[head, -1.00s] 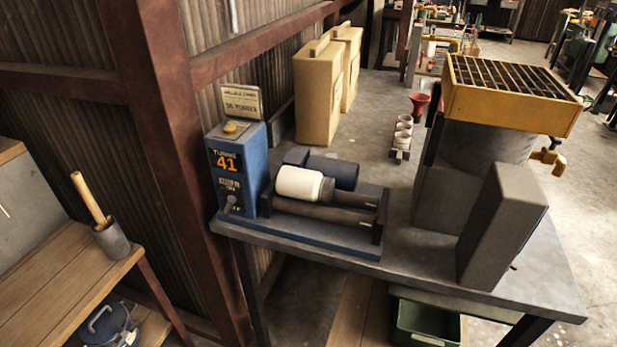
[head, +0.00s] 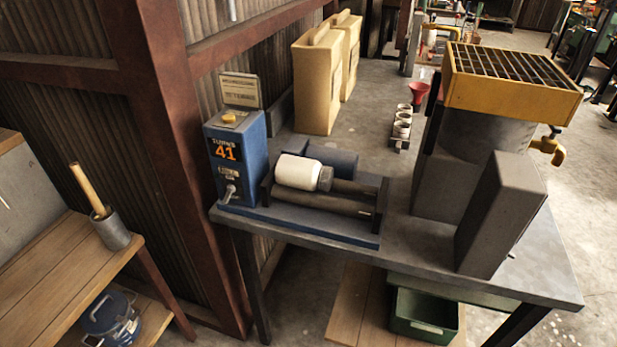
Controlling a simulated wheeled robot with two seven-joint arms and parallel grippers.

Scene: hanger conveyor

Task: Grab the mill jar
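The mill jar (head: 297,171) is a white cylinder with a grey cap at its right end. It lies on its side on the dark rollers (head: 322,202) of the blue tumbler machine (head: 238,158), which has a "41" on its front. The machine stands on the grey workbench (head: 400,232), near its front left corner. A dark blue cylinder (head: 335,158) lies just behind the jar. Neither of my grippers shows in the head view.
A large grey drum with a yellow grate (head: 512,85) and a dark box (head: 500,215) stand on the bench's right side. Tan containers (head: 317,85) stand behind the machine. A rust-red post (head: 175,150) rises at the left. A green bin (head: 424,318) sits below.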

